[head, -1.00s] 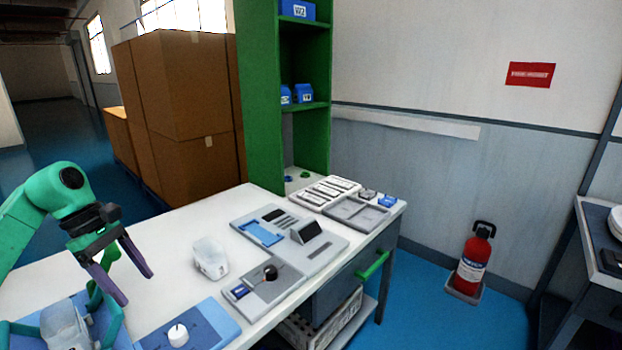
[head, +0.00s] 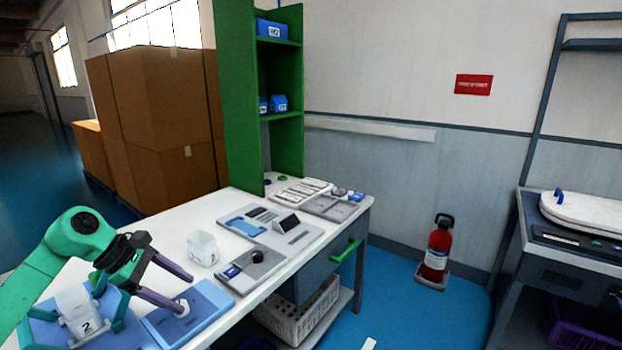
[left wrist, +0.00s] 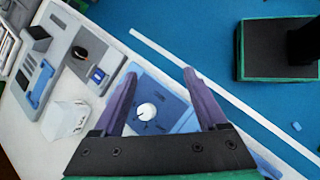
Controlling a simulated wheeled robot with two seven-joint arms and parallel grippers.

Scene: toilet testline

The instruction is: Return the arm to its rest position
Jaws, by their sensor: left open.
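My left gripper (head: 188,287) is open and empty above the front of the white table, with its purple fingers spread. In the left wrist view the open left gripper (left wrist: 156,82) frames a blue block with a white knob (left wrist: 147,111). In the head view this blue block (head: 208,297) lies just under the fingertips. Whether a finger touches it cannot be told. My green left arm (head: 62,250) comes in from the left. My right gripper is in neither view.
A white cup-like container (head: 202,248), a grey panel (head: 295,238) and a tray (head: 330,208) stand on the table. A blue fixture (head: 40,335) holds a container marked 2 (head: 80,312). A fire extinguisher (head: 437,248) stands on the floor at right. Blue floor (head: 400,310) is open between.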

